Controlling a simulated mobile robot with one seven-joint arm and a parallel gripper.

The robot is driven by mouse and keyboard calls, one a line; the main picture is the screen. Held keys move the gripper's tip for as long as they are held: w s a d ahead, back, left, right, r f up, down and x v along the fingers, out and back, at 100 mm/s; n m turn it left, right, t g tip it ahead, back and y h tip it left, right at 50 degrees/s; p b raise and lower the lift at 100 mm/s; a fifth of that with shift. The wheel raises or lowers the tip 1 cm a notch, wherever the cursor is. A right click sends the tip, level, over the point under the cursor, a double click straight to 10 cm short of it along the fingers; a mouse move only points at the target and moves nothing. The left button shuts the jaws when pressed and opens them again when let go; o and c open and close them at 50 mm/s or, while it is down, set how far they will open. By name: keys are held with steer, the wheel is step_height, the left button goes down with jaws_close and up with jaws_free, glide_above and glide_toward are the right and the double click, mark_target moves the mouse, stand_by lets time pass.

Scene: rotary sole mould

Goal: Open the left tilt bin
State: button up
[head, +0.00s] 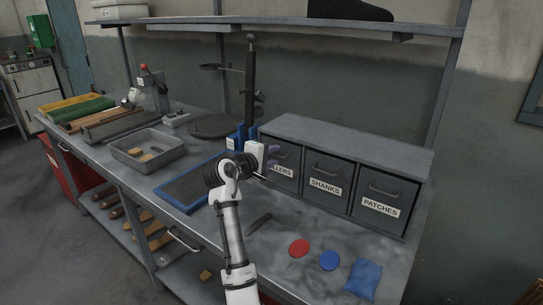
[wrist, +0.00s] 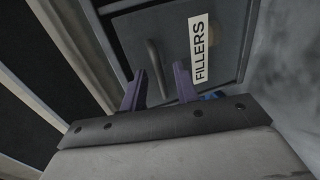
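The left tilt bin (wrist: 222,60), a dark grey front labelled FILLERS, is closed. In the head view its front (head: 288,158) is partly hidden by my gripper (head: 272,156). Its curved handle (wrist: 154,60) shows in the wrist view, just beyond the gap between my fingertips.
The SHANKS bin (head: 326,178) and PATCHES bin (head: 380,198) stand closed to the right in the same cabinet. Red disc (head: 299,248), blue disc (head: 329,260) and blue pouch (head: 363,278) lie on the bench in front. A grey tray (head: 120,155) stands left.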

jaws_close()
steer(key=shift+s, duration=0.1)
stand_by(0.3)
